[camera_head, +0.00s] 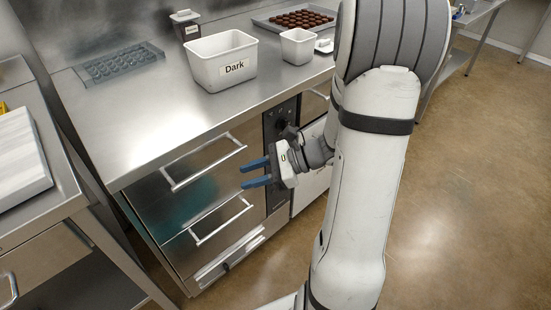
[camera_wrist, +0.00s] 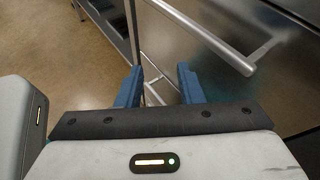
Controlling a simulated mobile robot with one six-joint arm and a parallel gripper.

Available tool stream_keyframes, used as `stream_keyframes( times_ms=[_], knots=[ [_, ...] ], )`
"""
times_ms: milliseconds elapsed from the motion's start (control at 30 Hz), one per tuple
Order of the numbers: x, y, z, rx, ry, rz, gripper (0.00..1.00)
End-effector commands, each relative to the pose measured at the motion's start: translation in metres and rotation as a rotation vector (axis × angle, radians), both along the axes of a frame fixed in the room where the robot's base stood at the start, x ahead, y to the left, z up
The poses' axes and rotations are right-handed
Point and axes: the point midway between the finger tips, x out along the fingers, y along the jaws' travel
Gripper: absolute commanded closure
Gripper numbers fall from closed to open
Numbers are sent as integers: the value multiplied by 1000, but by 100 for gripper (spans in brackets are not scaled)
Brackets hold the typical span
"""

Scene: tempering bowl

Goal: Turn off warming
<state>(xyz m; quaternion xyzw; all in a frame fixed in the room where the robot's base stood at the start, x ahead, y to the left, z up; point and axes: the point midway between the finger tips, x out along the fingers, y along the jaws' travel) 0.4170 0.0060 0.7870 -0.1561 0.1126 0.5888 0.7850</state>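A black control panel (camera_head: 270,127) is set in the steel counter front, right of the drawers. In the wrist view my gripper (camera_wrist: 159,72) is also open and empty, and the knob is not in view there.
The drawers have bar handles, an upper one (camera_head: 203,162) and a lower one (camera_head: 222,222); a bar handle (camera_wrist: 205,38) is close in the wrist view. A white "Dark" tub (camera_head: 222,62), a smaller tub (camera_head: 298,46) and a chocolate tray (camera_head: 262,25) stand on the counter. Floor is free at right.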

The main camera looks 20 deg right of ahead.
Motion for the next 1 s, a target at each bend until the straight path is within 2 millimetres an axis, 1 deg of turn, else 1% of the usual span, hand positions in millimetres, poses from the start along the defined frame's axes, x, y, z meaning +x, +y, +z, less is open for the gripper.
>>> stream_keyframes(
  times_ms=[33, 67, 100, 167, 200, 300, 400, 500, 567, 667, 1000],
  knots=[
    [15, -19, -37, 97, 49, -126, 66],
    [25, -31, -48, 154, 71, -202, 66],
    [36, -47, -64, 230, 99, -302, 66],
    [50, -75, -88, 335, 132, -445, 66],
    [57, -94, -104, 399, 148, -535, 66],
    [67, -137, -139, 530, 175, -727, 66],
    [70, -170, -165, 622, 186, -867, 66],
    [70, -190, -179, 675, 189, -950, 66],
    [71, -195, -184, 689, 189, -975, 66],
    [78, -196, -185, 696, 187, -988, 66],
    [127, -177, -185, 695, 185, -984, 66]
  ],
)
